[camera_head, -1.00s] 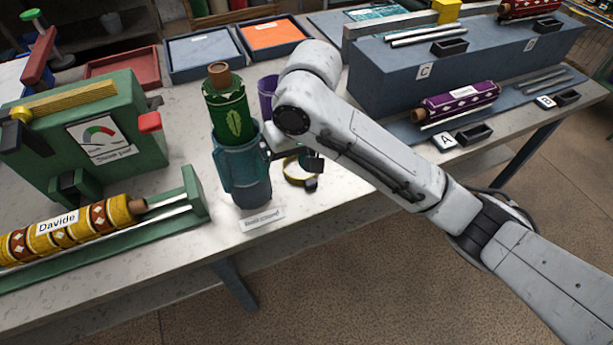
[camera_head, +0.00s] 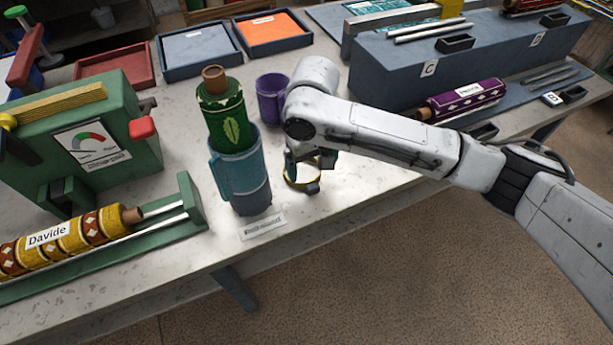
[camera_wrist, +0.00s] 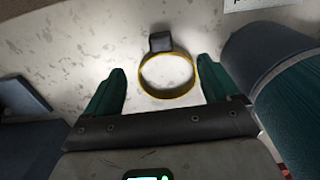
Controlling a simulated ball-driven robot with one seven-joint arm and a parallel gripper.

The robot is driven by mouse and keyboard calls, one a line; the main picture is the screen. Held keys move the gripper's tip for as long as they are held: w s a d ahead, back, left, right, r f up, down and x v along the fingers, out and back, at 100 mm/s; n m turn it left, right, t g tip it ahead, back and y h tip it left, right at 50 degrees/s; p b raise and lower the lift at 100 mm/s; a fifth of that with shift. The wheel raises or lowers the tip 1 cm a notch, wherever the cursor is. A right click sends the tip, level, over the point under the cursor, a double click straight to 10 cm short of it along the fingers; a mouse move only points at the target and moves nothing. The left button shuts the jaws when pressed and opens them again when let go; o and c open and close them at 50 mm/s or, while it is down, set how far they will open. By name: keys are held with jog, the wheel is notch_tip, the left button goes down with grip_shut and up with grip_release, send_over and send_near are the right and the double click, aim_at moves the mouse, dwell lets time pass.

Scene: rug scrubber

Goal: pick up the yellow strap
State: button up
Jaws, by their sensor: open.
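The yellow strap (camera_wrist: 166,94) is a ring with a dark buckle (camera_wrist: 160,42), lying on the light worktop. In the wrist view it lies between and just ahead of the two green fingertips of my open gripper (camera_wrist: 160,82), with nothing held. In the head view the strap (camera_head: 303,186) shows partly behind my gripper (camera_head: 303,168), to the right of the blue-teal container. I cannot tell the exact height of the fingertips above the worktop.
A blue-teal container (camera_head: 248,190) holding a green roll (camera_head: 222,120) stands close left of the strap. A purple cup (camera_head: 271,100) stands behind. A small label (camera_head: 263,228) lies in front. The blue block (camera_head: 400,75) with racks is at right.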

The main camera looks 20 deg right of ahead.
aim_at(311, 183)
jog(key=shift+s+a+f+p, duration=0.1)
jog(key=shift+s+f+p, duration=0.05)
jog(key=shift+f, duration=1.2)
jog(key=shift+s+a+f+p, duration=0.1)
jog(key=shift+f+p, duration=0.05)
jog(key=shift+f, duration=1.15)
grip_shut()
